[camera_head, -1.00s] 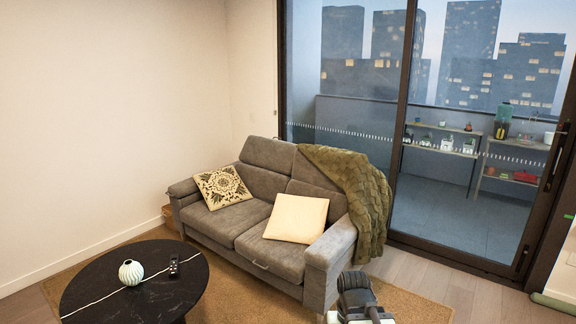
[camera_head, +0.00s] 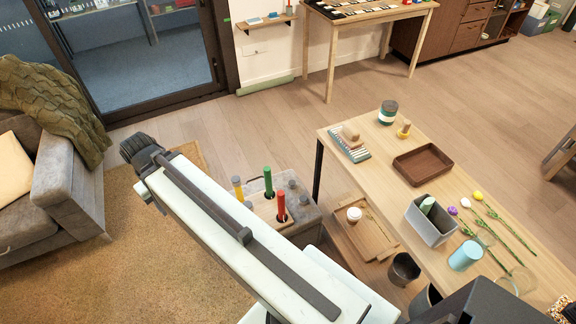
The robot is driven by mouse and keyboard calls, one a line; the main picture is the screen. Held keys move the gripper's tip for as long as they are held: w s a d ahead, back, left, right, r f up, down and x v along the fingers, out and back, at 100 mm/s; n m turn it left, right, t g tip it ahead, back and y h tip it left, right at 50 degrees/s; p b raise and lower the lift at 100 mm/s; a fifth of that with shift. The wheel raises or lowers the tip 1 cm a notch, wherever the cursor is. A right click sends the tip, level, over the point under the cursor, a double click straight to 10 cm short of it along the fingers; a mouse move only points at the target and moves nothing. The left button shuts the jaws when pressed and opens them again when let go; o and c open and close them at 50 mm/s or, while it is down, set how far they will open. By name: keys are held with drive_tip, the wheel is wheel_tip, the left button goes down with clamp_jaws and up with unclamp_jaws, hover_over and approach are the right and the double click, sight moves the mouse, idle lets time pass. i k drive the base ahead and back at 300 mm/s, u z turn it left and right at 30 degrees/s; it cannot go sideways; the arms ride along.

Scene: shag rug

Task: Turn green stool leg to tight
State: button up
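The green stool leg (camera_head: 268,182) stands upright on a small wooden stool seat (camera_head: 264,211), which rests on a low grey block (camera_head: 303,214) near the rug. A red leg (camera_head: 280,204) stands in front of it, and a yellow leg (camera_head: 238,189) stands to its left, partly hidden by my arm. My pale arm crosses the lower middle, with its dark far end over the rug at the left, well apart from the green leg. I see no gripper fingers. How tightly the green leg sits cannot be told from here.
A wooden table (camera_head: 454,189) at right holds a brown tray (camera_head: 423,165), a grey bin (camera_head: 431,221) and flowers. A lower tray (camera_head: 362,238) stands close to the stool. The grey sofa (camera_head: 69,191) is at left. Wood floor (camera_head: 240,120) behind the stool is clear.

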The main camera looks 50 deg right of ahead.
sight(268, 170)
drive_tip(key=z, duration=0.85)
drive_tip(key=i, duration=0.4)
drive_tip(key=u, duration=0.5)
drive_tip(key=k, duration=0.45)
drive_tip(key=u, duration=0.35)
drive_tip(key=i, duration=0.5)
drive_tip(key=z, duration=0.05)
